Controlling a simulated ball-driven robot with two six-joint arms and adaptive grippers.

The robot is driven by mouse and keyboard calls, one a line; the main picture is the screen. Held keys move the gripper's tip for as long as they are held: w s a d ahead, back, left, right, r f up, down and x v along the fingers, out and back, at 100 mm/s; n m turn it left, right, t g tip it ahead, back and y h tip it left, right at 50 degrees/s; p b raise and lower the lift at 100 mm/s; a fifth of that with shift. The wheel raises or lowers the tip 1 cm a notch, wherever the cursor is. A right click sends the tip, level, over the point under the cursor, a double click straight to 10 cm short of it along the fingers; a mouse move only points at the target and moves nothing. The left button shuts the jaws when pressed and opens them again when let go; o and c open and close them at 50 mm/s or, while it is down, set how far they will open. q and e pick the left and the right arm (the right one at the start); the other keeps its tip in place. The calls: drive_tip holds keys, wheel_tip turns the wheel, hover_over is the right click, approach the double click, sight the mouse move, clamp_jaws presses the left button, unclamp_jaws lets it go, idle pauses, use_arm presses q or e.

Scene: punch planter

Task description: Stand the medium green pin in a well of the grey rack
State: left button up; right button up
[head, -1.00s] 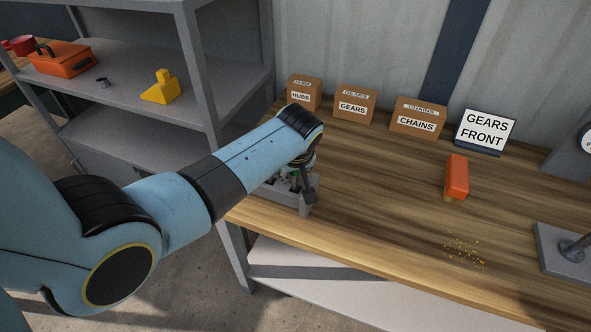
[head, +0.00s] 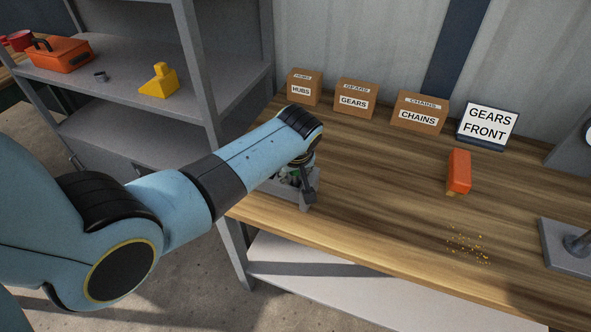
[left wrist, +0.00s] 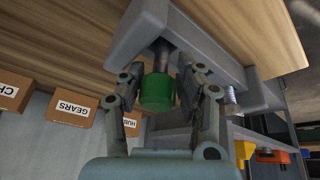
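The medium green pin (left wrist: 158,92) has a wide green head and a grey metal shank. In the left wrist view it is between the fingers of my left gripper (left wrist: 161,72), its shank pointing at the grey rack (left wrist: 205,52). The fingers flank the head closely; whether they press on it or stand slightly apart I cannot tell. Whether the shank sits in a well is hidden. In the head view my left gripper (head: 306,182) is at the grey rack (head: 302,202), at the table's left end, and hides most of the pin. My right gripper is not in view.
Boxes marked hubs (head: 304,88), gears (head: 355,98) and chains (head: 418,112) line the back of the wooden table (head: 370,220), beside a sign (head: 487,123). A shelf unit (head: 190,60) stands left.

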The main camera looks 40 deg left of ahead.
use_arm(q)
drive_tip(key=shift+o, duration=1.2)
drive_tip(key=shift+d, duration=0.1)
drive_tip(key=shift+r, duration=0.1)
drive_tip(key=v, duration=1.1)
drive_tip(key=shift+s+r, duration=0.2)
drive_tip(key=shift+r, duration=0.15)
drive_tip(key=shift+d, duration=0.1)
